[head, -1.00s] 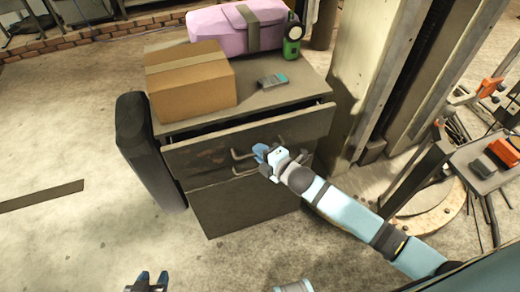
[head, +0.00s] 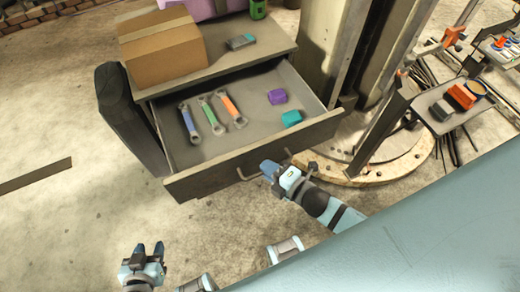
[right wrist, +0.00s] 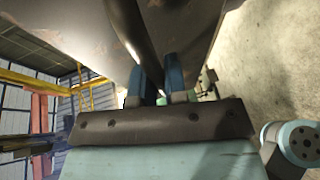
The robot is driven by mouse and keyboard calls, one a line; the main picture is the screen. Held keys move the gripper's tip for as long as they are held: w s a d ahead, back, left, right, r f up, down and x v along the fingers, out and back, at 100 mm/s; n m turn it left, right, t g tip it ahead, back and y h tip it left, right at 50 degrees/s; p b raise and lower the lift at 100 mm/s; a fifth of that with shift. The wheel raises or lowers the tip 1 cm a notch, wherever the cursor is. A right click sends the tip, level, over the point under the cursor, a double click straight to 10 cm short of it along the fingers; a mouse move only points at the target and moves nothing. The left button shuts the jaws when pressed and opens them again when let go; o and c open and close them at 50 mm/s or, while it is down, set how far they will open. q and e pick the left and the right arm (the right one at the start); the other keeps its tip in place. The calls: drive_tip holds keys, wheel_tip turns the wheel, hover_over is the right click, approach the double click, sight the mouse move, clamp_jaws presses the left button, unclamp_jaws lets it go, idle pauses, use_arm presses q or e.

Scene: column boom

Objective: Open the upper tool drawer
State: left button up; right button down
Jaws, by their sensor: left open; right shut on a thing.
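The upper tool drawer (head: 208,174) of the grey cabinet is pulled far out, showing its inside. In it lie wrenches with blue, green (head: 212,115) and orange (head: 232,111) marks, a purple block (head: 277,97) and a teal block (head: 291,118). My right gripper (head: 268,168) is shut on the drawer's bar handle (head: 250,175); its blue fingers also show in the right wrist view (right wrist: 158,82). The exact contact is partly hidden by the fingers. My left gripper (head: 147,250) is open and empty, low and to the left, apart from the cabinet.
On the cabinet top stand a cardboard box (head: 163,48), a grey-teal device (head: 240,42), a pink case (head: 190,8) and a green item (head: 258,8). A dark upright (head: 130,120) flanks the cabinet's left. A column and a tool stand (head: 440,105) are at right. Floor at left is mostly clear.

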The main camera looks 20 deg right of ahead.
drive_tip(key=shift+s+d, duration=0.1)
drive_tip(key=shift+s, duration=1.2)
drive_tip(key=c, duration=1.2)
unclamp_jaws()
drive_tip(key=b+v, duration=0.1)
drive_tip(key=v, duration=1.2)
drive_tip(key=shift+s+d+r, duration=0.15)
drive_tip(key=shift+s, duration=0.2)
